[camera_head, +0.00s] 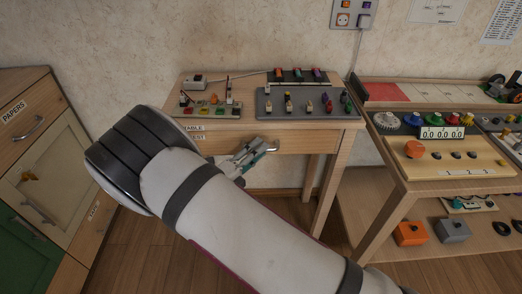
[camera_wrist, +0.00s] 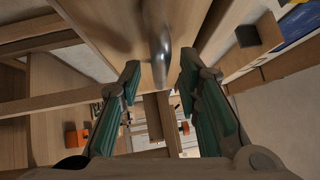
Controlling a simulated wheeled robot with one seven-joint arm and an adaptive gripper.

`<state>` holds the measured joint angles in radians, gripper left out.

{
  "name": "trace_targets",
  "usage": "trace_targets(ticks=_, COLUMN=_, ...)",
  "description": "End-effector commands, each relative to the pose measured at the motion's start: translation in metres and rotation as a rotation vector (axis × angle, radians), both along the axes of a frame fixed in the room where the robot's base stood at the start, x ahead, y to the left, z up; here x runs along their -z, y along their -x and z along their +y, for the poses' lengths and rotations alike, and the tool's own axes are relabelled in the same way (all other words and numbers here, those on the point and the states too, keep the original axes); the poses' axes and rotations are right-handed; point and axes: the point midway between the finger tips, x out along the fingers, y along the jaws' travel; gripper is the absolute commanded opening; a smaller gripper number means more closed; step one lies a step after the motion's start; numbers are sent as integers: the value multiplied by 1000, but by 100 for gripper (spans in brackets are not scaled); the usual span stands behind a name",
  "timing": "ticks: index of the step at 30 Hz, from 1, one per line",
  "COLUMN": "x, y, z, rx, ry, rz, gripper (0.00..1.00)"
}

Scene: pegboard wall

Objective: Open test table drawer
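The wooden test table (camera_head: 178,92) stands against the wall in the head view. Its drawer (camera_head: 292,139) lies under the tabletop and looks shut, with its left part hidden behind my arm. My gripper (camera_head: 258,152) is at the drawer front. In the wrist view my gripper (camera_wrist: 160,64) is open, with its green-padded fingers apart. The metal drawer handle (camera_wrist: 157,38) shows between and beyond the fingers, against the wooden drawer front (camera_wrist: 108,28). I see no clear contact between fingers and handle.
Grey boards (camera_head: 262,108) with small parts stand on the test table. A second table (camera_head: 397,178) with coloured knobs and a lower shelf is at the right. A cabinet (camera_head: 62,125) with handles is at the left. Open floor (camera_head: 135,245) shows between.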

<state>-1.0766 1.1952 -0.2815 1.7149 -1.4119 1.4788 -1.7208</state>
Motion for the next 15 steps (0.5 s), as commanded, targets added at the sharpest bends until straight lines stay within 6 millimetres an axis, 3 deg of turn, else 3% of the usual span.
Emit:
trace_targets(ticks=14, x=-2, y=-11, z=-10, rx=0, ry=-1, rz=1, gripper=31)
trace_targets(ticks=15, x=-2, y=-11, z=-10, rx=0, ry=-1, rz=1, gripper=27)
